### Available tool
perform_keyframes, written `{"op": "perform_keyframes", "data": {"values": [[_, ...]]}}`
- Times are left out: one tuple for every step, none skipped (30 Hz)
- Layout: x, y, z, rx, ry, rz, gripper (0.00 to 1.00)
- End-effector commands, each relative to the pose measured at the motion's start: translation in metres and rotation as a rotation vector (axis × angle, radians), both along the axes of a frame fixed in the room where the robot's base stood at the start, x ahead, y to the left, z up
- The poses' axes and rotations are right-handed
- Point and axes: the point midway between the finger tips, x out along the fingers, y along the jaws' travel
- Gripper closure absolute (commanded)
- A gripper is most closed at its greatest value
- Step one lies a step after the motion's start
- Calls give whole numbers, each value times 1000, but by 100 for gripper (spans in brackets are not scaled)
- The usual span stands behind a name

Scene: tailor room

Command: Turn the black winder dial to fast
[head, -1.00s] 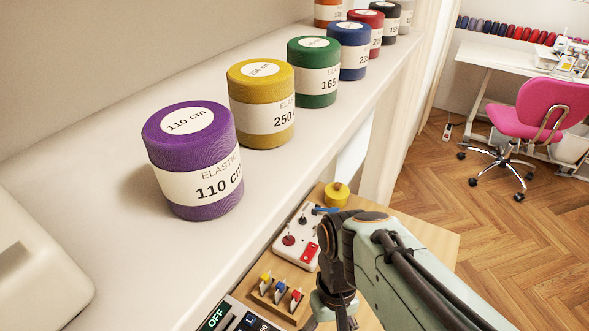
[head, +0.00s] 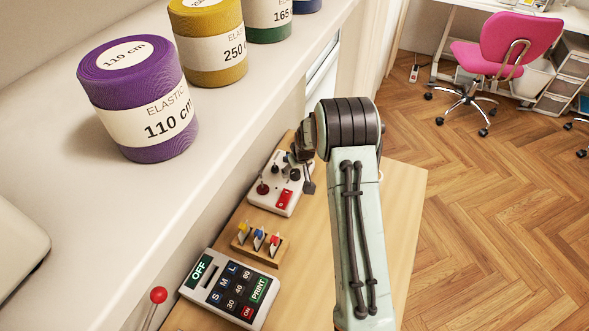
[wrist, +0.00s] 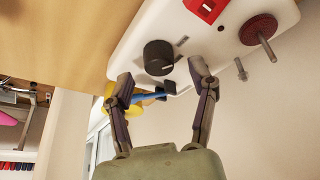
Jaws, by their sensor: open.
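The black winder dial (wrist: 158,57) is a round knob on the white winder box (wrist: 127,55). Its face shows a small light mark, and two short grey marks lie on the box beside it. I cannot read any labels. My gripper (wrist: 160,75) is open and empty, its fingertips on either side of and just short of the dial, apart from it. In the head view the box (head: 256,199) stands on the wooden table, and my gripper (head: 307,181) is over its right side, partly hidden by my arm.
The box also carries a red switch (wrist: 207,8), a dark red disc with a pin (wrist: 258,29) and a small metal lever (wrist: 241,69). A blue rod (wrist: 147,97) and a yellow spool (wrist: 108,103) are near the left finger. A keypad (head: 230,287) stands nearer on the table.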

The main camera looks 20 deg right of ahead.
Motion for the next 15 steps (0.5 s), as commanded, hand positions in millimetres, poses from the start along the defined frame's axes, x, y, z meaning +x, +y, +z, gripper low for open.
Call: {"op": "perform_keyframes", "data": {"values": [[2, 0, -6, 0, 1, 0, 42], [3, 0, -9, 1, 2, 0, 42], [4, 0, -11, 0, 2, 0, 42], [5, 0, -13, 0, 1, 0, 42], [5, 0, -14, 0, 1, 0, 42], [6, 0, -15, 0, 1, 0, 42], [6, 0, -15, 0, 1, 0, 42], [6, 0, -15, 0, 1, 0, 42], [6, 0, -15, 0, 1, 0, 42], [6, 0, -15, 0, 1, 0, 42], [6, 0, -15, 0, 1, 0, 42], [6, 0, -15, 0, 1, 0, 42], [6, 0, -15, 1, 1, 0, 49], [6, 0, -15, 1, 1, 0, 58], [6, 0, -15, 1, 1, -1, 70]]}}
